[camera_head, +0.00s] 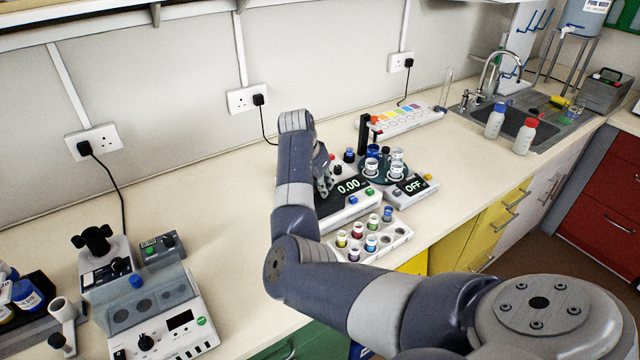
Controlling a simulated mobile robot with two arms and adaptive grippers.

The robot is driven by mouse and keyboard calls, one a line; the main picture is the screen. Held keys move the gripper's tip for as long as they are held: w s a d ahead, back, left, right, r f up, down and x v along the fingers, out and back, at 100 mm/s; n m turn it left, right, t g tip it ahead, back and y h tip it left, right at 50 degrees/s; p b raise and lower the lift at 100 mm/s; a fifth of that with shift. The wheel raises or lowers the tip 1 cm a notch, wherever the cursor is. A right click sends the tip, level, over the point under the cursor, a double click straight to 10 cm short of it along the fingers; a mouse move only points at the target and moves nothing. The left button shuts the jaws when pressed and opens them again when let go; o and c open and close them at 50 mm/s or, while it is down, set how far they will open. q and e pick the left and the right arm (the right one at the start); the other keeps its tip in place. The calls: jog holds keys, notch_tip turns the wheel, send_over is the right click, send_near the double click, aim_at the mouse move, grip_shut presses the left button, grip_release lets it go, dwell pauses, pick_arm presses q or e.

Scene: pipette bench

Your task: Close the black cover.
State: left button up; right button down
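I cannot clearly make out which part is the black cover. A black upright piece (364,136) stands at the back of the bench devices, behind a dark round plate with several vials. A scale-like device (350,205) with a dark top and a display reading 0.00 stands in front of it. My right arm reaches in from the lower right and bends over the bench. My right gripper (325,178) is at the left edge of this device's dark top, mostly hidden by my wrist. Whether it touches anything is unclear. My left gripper is out of view.
A white rack (400,236) with several coloured vials stands in front of the scale. A second display (414,186) reads OFF. A white box device (165,320) and a microscope-like device (100,262) stand at left. The bench between them and my arm is clear.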

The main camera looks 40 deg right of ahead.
jog(key=c, duration=1.5)
grip_release()
jog(key=shift+s+d+r, duration=0.1)
jog(key=shift+d, duration=0.05)
jog(key=shift+o, duration=0.4)
jog(key=shift+s, duration=0.15)
jog(key=shift+r, duration=0.2)
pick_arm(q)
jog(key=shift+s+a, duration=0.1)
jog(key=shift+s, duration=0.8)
pick_arm(e)
jog(key=v, duration=1.1)
jog(key=shift+a+r, duration=0.3)
jog(key=shift+s+f, duration=0.1)
jog(key=shift+s, duration=0.05)
